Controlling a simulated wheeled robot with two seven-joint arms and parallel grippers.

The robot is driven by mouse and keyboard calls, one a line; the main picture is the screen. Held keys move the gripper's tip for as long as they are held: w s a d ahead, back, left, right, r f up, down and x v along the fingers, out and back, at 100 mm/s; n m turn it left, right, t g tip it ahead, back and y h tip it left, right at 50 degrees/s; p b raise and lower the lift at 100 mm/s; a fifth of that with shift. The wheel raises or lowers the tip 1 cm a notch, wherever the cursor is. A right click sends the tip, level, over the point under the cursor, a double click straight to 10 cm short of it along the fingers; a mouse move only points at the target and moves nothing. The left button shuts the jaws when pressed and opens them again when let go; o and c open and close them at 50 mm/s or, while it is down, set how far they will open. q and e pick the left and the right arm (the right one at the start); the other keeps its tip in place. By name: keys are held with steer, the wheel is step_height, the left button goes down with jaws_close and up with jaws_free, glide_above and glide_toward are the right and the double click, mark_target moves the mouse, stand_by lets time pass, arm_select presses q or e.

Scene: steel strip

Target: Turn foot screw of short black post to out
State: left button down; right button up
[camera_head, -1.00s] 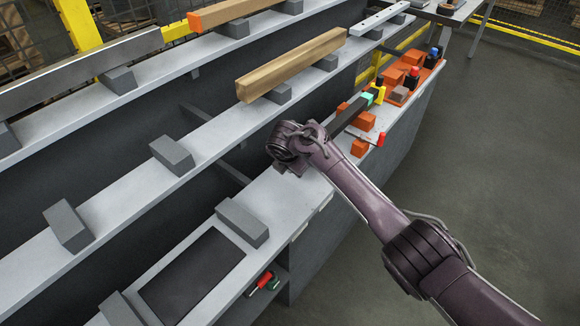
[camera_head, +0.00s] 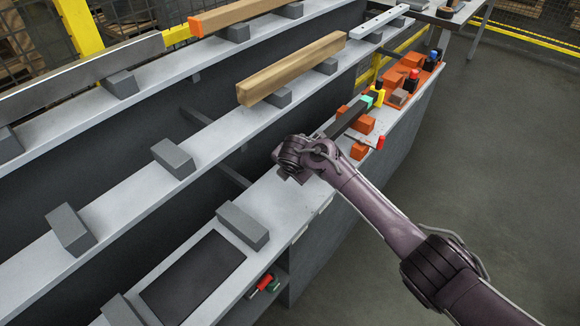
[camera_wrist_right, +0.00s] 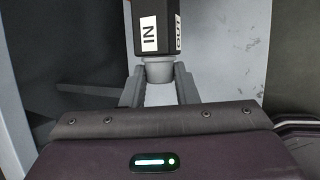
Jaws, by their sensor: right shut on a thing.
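The short black post (camera_head: 343,122) lies across the orange blocks on the near bench, partly hidden by my right arm in the head view. In the right wrist view, its black end (camera_wrist_right: 172,45) shows a white IN label toward the camera and an OUT label on the face to the right. The grey foot screw (camera_wrist_right: 158,71) sticks out of that end. My right gripper (camera_wrist_right: 159,82) has its two fingers on either side of the screw, shut on it. In the head view my right wrist hides the fingers. My left gripper is not in view.
Orange blocks (camera_head: 360,151) and small coloured bottles stand along the bench's right side. A grey block (camera_head: 242,225) and a dark mat (camera_head: 193,277) lie to the left. A wooden beam (camera_head: 292,68) rests on the middle shelf. A red-handled tool (camera_head: 262,285) lies below.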

steer(key=shift+d+f+t+y, duration=0.2)
steer(key=shift+d+t+y, duration=0.1)
steer(key=shift+y, duration=0.1)
steer(key=shift+s+f+m+t+y+b, duration=0.15)
steer(key=shift+t+y+b, duration=0.2)
steer(key=shift+b, duration=0.2)
steer(key=shift+f+m+t+y+b, duration=0.15)
steer(key=shift+t+y+b, duration=0.15)
steer(key=shift+b, duration=0.25)
steer(key=shift+r, duration=0.2)
steer(key=shift+r+y, duration=0.15)
steer(key=shift+y, duration=0.1)
steer(key=o, duration=1)
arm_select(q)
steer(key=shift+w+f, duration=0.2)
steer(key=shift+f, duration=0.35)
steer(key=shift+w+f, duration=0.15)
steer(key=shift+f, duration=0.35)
